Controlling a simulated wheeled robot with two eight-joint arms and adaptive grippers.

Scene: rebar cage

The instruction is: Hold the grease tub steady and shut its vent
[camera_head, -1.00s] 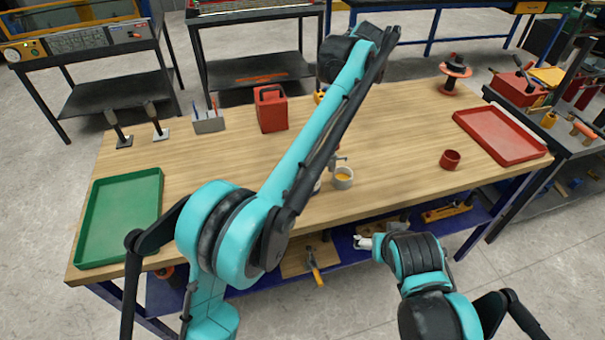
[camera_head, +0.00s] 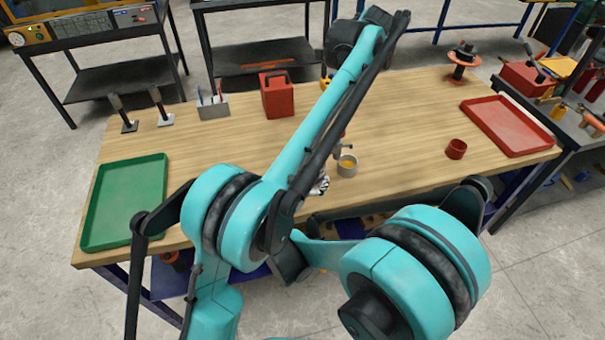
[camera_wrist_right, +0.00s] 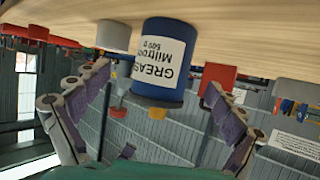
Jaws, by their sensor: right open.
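The grease tub (camera_wrist_right: 161,61) is blue with a white label and appears upside down in the right wrist view. It stands on the wooden table between the spread fingers of my right gripper (camera_wrist_right: 150,115), with gaps on both sides. In the head view my left arm hides most of the tub, and the right gripper (camera_head: 320,187) shows only partly beside that arm. My left gripper cannot be made out behind its own arm. The state of the vent cannot be told.
A grey cup (camera_head: 347,166) stands close to the tub, and also shows in the wrist view (camera_wrist_right: 113,35). A red cup (camera_head: 456,149), red tray (camera_head: 507,127), green tray (camera_head: 124,202) and red canister (camera_head: 277,98) are spread over the table (camera_head: 400,115).

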